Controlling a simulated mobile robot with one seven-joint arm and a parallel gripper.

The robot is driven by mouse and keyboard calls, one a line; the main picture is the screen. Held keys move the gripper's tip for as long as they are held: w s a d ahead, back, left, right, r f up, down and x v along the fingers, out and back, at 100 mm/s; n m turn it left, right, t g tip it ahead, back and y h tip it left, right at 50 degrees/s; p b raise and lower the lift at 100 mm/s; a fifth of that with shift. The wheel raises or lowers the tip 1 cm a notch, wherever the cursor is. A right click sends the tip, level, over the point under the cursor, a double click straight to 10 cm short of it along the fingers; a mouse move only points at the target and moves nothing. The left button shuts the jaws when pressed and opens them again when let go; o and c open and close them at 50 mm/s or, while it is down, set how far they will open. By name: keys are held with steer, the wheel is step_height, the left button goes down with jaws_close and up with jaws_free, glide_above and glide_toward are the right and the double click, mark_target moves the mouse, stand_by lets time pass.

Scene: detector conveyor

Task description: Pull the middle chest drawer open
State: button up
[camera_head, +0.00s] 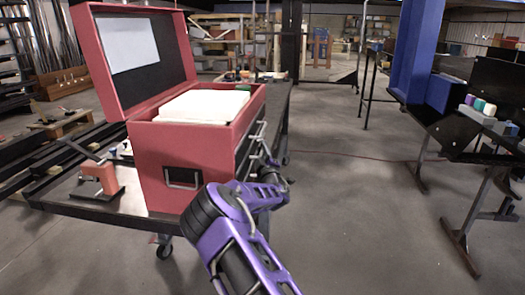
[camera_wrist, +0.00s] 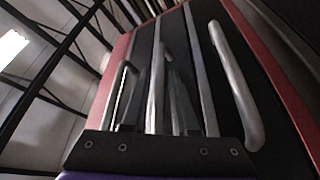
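The red chest (camera_head: 185,150) stands on a dark table with its lid open. Its black drawer fronts (camera_head: 248,140) face right in the head view, strongly foreshortened. In the wrist view several silver bar handles run along the drawers: one at left (camera_wrist: 121,88), the middle one (camera_wrist: 156,90) and a large near one at right (camera_wrist: 235,90). My gripper (camera_wrist: 155,75) is at the drawer side, its dark fingers apart, with the middle handle seen between them. Contact with the handle cannot be told. In the head view my purple arm hides part of the drawer side and the fingers.
A red block-like fixture (camera_head: 100,178) stands on the table (camera_head: 75,205) left of the chest. A blue column (camera_head: 415,50) and a black bench (camera_head: 455,130) with small coloured items stand at right. The floor (camera_head: 350,180) between is clear.

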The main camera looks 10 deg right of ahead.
jaws_close()
stand_by(1.3)
